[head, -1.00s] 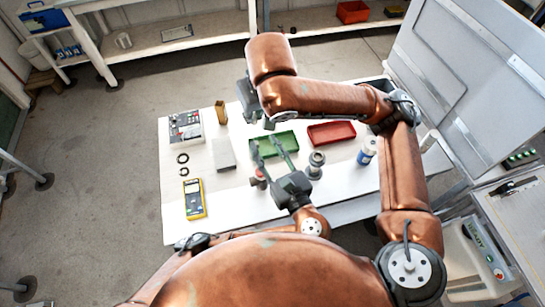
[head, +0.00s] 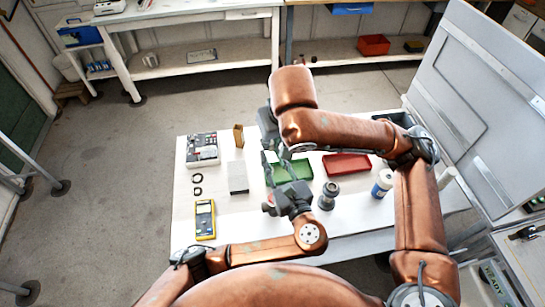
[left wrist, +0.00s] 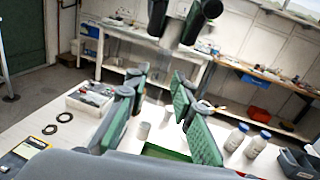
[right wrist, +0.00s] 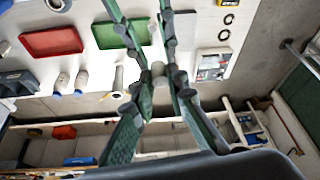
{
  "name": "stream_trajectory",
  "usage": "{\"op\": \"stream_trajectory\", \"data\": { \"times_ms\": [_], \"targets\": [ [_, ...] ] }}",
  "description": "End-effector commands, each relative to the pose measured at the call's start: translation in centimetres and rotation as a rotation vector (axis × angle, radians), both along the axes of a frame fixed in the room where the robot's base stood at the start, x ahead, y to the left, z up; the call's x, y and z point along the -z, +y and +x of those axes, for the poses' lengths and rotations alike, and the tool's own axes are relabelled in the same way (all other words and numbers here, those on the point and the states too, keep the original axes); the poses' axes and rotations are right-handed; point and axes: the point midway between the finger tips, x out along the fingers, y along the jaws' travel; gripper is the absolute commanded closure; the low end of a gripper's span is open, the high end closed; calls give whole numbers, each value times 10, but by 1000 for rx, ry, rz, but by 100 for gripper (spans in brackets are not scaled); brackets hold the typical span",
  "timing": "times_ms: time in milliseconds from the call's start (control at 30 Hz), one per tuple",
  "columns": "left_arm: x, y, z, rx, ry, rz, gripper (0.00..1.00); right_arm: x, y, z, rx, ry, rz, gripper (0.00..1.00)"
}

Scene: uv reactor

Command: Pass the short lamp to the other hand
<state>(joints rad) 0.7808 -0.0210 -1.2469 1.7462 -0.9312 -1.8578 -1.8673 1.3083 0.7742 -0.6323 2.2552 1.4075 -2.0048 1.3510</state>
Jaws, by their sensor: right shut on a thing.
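The short lamp (right wrist: 158,72) is a small pale cylinder between my right gripper's fingertips (right wrist: 160,80) in the right wrist view. My right gripper is shut on it above the table. In the left wrist view my right gripper (left wrist: 180,28) hangs at the top with the pale lamp between its dark fingers. My left gripper (left wrist: 155,112) is open, its green pads apart with nothing gripped. In the head view my left gripper (head: 277,162) reaches up just below my right gripper (head: 268,128). The right forearm and fingers hide the lamp there.
The white table (head: 215,225) bears a green tray (head: 299,168), a red tray (head: 347,164), a grey block (head: 238,178), a yellow multimeter (head: 205,220), a control box (head: 202,150), a metal fitting (head: 328,196) and a blue-banded bottle (head: 382,184). A grey panel (head: 475,110) stands at the right.

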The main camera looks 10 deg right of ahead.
Motion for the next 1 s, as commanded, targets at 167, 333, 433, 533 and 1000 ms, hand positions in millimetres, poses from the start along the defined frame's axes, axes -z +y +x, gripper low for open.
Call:
{"op": "stream_trajectory", "data": {
  "times_ms": [167,333,433,533,1000],
  "targets": [
    [0,0,0,1,0,0,91,0,0,0,0,0,0,100],
    [0,-1,0,3,0,0,100,0,1,0,-1,-1,2,100],
    [0,-1,-1,4,-1,0,100,0,1,0,-2,0,3,84],
    [0,-1,-1,4,-1,0,100,0,1,0,-2,0,3,77],
    [0,0,0,1,0,0,100,-2,0,0,0,-1,0,66]
  ]
}}
